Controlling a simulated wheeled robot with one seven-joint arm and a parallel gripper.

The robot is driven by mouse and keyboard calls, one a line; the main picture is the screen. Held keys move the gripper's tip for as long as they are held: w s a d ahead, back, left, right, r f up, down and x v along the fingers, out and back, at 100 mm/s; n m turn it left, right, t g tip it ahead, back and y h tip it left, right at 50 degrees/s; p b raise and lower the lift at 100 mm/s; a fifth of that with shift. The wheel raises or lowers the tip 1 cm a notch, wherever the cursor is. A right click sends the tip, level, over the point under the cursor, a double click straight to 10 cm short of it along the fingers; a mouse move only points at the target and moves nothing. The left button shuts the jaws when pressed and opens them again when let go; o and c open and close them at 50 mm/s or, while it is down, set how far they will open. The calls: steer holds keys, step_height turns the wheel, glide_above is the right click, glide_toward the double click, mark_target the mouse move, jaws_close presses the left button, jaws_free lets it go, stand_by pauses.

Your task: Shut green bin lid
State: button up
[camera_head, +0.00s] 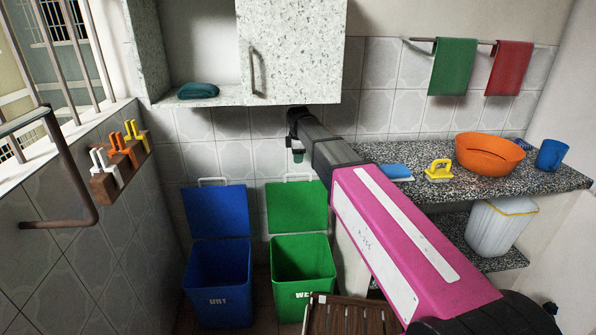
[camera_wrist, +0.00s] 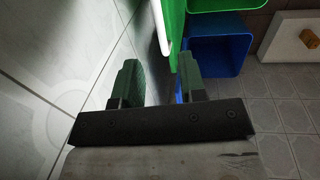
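The green bin (camera_head: 301,267) stands on the floor against the tiled wall. Its green lid (camera_head: 297,207) is up, leaning back towards the wall, with a pale handle (camera_head: 291,177) along its top edge. My gripper (camera_head: 297,157) is above the right part of the lid, near the handle. In the wrist view my gripper (camera_wrist: 160,82) is open, its two green fingers apart. The white handle (camera_wrist: 161,28) shows just beyond the fingers, with the green lid (camera_wrist: 174,32) beside it. I cannot tell whether the fingers touch either.
A blue bin (camera_head: 219,278) with its lid up stands left of the green one. A brown slatted stool (camera_head: 345,315) is in front at the right. A speckled counter (camera_head: 455,190) holds an orange basin (camera_head: 489,153). A wall cabinet (camera_head: 290,52) hangs above.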

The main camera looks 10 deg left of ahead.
mark_target(297, 174)
steer(key=f, duration=0.5)
steer(key=w+f, duration=0.1)
steer(key=f, duration=0.2)
steer(key=shift+a, duration=0.15)
jaws_close()
